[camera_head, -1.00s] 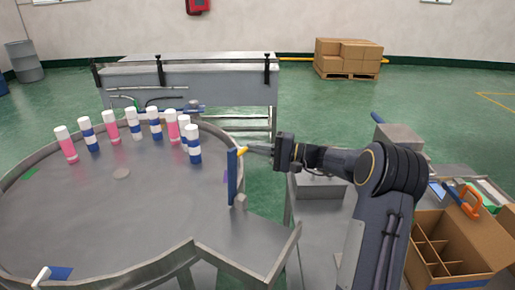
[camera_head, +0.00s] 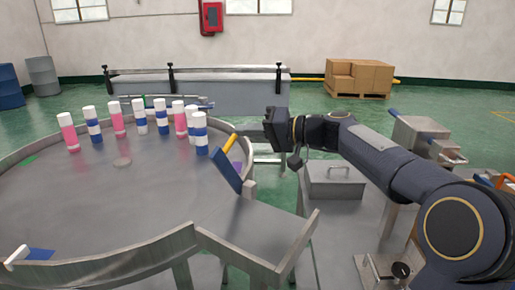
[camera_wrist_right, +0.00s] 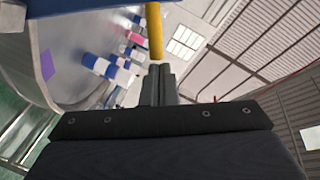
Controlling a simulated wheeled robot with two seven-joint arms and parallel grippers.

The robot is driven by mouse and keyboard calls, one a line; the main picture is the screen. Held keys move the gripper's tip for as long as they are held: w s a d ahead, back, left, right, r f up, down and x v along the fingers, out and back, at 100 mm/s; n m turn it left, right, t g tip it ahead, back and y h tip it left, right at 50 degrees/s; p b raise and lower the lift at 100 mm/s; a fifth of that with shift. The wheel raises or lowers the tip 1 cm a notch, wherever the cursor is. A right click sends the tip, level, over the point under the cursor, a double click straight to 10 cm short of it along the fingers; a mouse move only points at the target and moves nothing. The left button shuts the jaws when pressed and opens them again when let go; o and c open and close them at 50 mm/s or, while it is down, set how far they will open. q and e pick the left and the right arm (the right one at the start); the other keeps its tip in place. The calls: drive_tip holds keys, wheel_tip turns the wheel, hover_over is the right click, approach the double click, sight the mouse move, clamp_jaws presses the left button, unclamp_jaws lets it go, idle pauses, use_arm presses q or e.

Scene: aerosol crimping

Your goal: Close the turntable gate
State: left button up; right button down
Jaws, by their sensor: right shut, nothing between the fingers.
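The turntable gate (camera_head: 226,170) is a blue panel with a yellow handle (camera_head: 230,144), at the right rim of the round grey turntable (camera_head: 110,205). The panel stands slanted beside the outlet chute (camera_head: 265,225). My right gripper (camera_head: 264,132) is just right of the handle, shut and empty; its fingertips are hard to make out in the head view. In the right wrist view the shut fingers (camera_wrist_right: 160,72) point at the yellow handle (camera_wrist_right: 154,32), which lies just beyond their tips. Whether they touch cannot be told. My left gripper is not in view.
Several cans with white caps, pink or blue-banded, stand on the turntable's far side, the nearest (camera_head: 201,140) close to the gate. A grey box with a handle (camera_head: 338,180) stands on the bench to the right. A long grey table (camera_head: 200,92) stands behind.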

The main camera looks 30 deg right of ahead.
sight(218, 154)
drive_tip(key=s+a+n+b, duration=0.1)
drive_tip(key=a+b, duration=0.1)
drive_tip(key=s+a+f+n+h+b, duration=0.1)
drive_tip(key=a+n+b, duration=0.1)
drive_tip(key=a+b, duration=0.1)
drive_tip(key=s+a+f+n+b, duration=0.1)
drive_tip(key=s+a+b, duration=0.1)
drive_tip(key=b, duration=0.1)
drive_tip(key=shift+a+f+n+h, duration=0.15)
drive_tip(key=shift+f+n+h, duration=0.15)
drive_tip(key=shift+n, duration=0.1)
drive_tip(key=s+a+f+n+h+b, duration=0.1)
drive_tip(key=s+a+f+n+b, duration=0.2)
drive_tip(key=a+f+b, duration=0.2)
drive_tip(key=shift+a+f+n+t+h+b, duration=0.3)
drive_tip(key=shift+a+n+b, duration=0.1)
drive_tip(key=shift+b, duration=0.45)
drive_tip(key=shift+s, duration=0.1)
